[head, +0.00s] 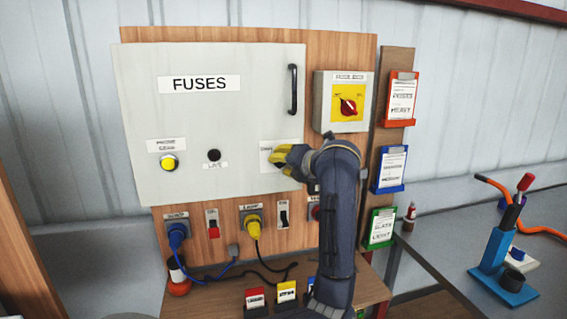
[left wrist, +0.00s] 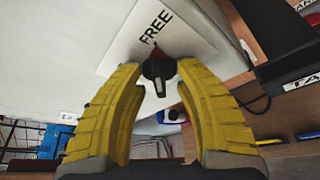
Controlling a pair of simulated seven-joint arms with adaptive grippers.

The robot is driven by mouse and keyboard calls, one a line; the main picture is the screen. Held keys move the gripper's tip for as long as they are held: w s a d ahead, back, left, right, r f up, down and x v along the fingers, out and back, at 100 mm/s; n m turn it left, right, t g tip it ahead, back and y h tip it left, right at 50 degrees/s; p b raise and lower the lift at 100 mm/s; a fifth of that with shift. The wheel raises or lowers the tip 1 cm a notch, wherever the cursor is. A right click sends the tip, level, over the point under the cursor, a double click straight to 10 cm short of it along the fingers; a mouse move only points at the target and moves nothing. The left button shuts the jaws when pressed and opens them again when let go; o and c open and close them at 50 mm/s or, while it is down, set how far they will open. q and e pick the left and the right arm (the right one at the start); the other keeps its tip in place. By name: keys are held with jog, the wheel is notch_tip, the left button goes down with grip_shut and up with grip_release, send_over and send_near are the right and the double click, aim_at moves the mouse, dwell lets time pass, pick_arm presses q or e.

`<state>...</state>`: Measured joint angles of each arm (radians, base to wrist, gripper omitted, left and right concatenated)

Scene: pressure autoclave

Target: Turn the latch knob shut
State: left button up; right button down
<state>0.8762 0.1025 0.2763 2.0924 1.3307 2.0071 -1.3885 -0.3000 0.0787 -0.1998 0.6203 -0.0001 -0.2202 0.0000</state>
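The latch knob (left wrist: 158,70) is dark with a red part at its top. In the left wrist view it sits on the pale panel just below a white label (left wrist: 150,32) reading FREE. My left gripper (left wrist: 160,68) has yellow fingers, one on each side of the knob, with gaps showing, so it is open around it. I cannot tell whether the fingertips touch the knob. In the head view my left gripper (head: 288,158) is at the lower right of the grey FUSES door (head: 230,115) and hides the knob. My right gripper is in neither view.
The door's dark handle (head: 293,90) is above the gripper. A box with a red rotary switch (head: 348,106) is to the right. Below are a blue plug (head: 178,233) and a yellow plug (head: 252,224) with cables. Coloured card holders (head: 390,168) hang at right.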

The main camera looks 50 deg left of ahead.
pick_arm(q)
jog(key=shift+o, duration=0.4)
grip_shut()
jog(key=shift+n, duration=0.3)
jog(key=n+t+h, duration=0.1)
jog(key=n, duration=0.1)
jog(key=shift+s+r+n+t, duration=0.1)
jog(key=shift+n+t, duration=0.2)
jog(key=shift+n, duration=0.1)
jog(key=n+t, duration=0.1)
jog(key=n+h, duration=0.1)
jog(key=n, duration=0.1)
jog(key=shift+s+t+h, duration=0.15)
jog(key=shift+t+h, duration=0.15)
jog(key=shift+t, duration=0.1)
jog(key=n+t, duration=0.2)
jog(key=n, duration=0.1)
jog(key=shift+s+a+h, duration=0.1)
jog(key=shift+a+h, duration=0.05)
jog(key=shift+h, duration=0.15)
jog(key=shift+n+t, duration=1.1)
jog(key=shift+n, duration=0.3)
